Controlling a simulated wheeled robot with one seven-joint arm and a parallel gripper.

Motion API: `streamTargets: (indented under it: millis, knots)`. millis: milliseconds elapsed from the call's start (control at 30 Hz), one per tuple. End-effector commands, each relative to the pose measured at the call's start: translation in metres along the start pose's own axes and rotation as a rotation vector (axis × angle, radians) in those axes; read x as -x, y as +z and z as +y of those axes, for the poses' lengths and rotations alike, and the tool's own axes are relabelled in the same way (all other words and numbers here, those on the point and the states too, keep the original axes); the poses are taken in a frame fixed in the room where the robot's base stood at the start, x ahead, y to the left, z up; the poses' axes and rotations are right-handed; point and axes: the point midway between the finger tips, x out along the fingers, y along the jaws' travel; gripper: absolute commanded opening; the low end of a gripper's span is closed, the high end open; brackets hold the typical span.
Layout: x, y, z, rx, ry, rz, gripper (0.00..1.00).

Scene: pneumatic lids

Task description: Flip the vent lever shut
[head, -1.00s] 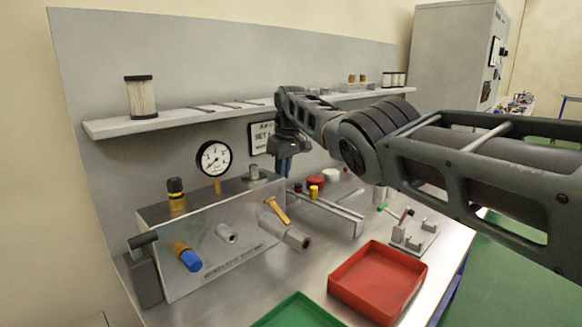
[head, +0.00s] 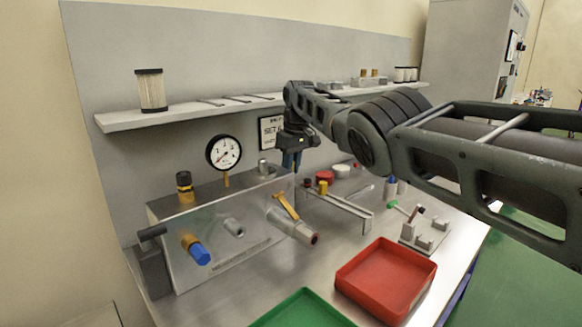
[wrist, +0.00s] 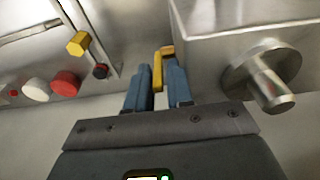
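The vent lever, an orange bar (head: 286,206), sits slanted on the pipe fitting at the right end of the grey metal box (head: 160,232). In the wrist view an orange piece (wrist: 165,56), likely this lever, shows at the fingertips beside the box edge. My gripper (head: 292,160) points down at the back right corner of the box, above and behind the lever in the head view. In the wrist view its blue fingers (wrist: 158,78) are apart, with a gap between them. Whether a finger touches the orange piece I cannot tell.
A dial gauge (head: 223,152) and a blue knob (head: 200,253) are on the box. A metal rail (head: 345,208), red cap (head: 325,172) and yellow cap (head: 323,187) are to the right. A red tray (head: 425,272) and green tray (head: 290,318) stand in front; a shelf (head: 190,114) runs behind.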

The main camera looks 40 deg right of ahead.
Motion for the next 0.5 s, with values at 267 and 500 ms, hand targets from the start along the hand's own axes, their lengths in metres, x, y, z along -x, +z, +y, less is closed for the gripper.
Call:
streamTargets:
  millis: [267, 500]
  knots:
    - [0.022, -0.001, 0.001, 0.000, 0.001, 0.003, 0.21]
    - [0.060, -0.001, 0.000, 0.000, 0.002, 0.003, 0.21]
